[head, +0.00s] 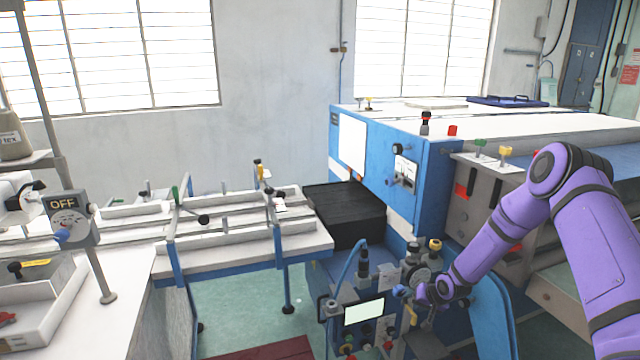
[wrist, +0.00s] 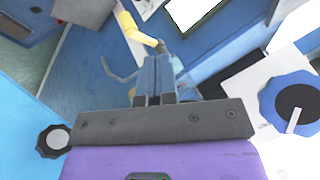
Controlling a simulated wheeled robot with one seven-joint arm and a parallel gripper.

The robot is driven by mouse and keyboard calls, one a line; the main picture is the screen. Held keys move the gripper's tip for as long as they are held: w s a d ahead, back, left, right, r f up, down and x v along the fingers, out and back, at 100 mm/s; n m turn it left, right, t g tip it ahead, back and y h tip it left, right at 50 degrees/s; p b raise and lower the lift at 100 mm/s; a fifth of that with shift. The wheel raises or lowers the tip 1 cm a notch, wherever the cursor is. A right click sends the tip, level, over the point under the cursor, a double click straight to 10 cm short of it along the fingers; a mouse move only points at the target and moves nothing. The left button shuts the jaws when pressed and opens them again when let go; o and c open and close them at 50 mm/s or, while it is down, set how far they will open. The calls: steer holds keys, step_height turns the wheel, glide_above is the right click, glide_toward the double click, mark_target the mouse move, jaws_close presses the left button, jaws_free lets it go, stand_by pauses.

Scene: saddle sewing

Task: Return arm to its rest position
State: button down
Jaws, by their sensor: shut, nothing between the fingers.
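My purple arm reaches in from the right in the head view, bent at the elbow, with its forearm sloping down to the left. My gripper (head: 408,292) is at the low end, in front of the control panel of the blue machine. In the wrist view my gripper (wrist: 153,70) has its two grey-blue fingers side by side, shut and empty. A yellow lever (wrist: 136,28) lies just beyond the fingertips there; I cannot tell whether they touch. It also shows below the gripper in the head view (head: 412,314).
The control panel has a pale screen (head: 364,311), and gauges (head: 416,278) stand beside my gripper. A blue round knob (wrist: 291,102) is close on the right of the wrist view. The big blue machine (head: 432,190) stands behind, a white-topped table (head: 240,243) to the left.

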steer(key=s+d+r+n+h, duration=0.1)
steer(key=s+r, duration=0.3)
steer(key=r, duration=0.9)
steer(key=s+r+h, duration=0.2)
steer(key=s+r, duration=0.1)
steer(key=r, duration=0.9)
steer(key=s+d+r+n+h, duration=0.1)
steer(key=s+r, duration=0.3)
steer(key=r, duration=0.9)
steer(key=s+a+r, duration=0.2)
steer(key=s+r, duration=1)
steer(key=s, duration=0.5)
steer(key=s+a+r, duration=0.1)
steer(key=s+r, duration=0.2)
steer(key=s, duration=1.4)
steer(key=shift+s+n+y, duration=0.25)
steer(key=shift+n+y, duration=0.05)
steer(key=shift+y, duration=0.1)
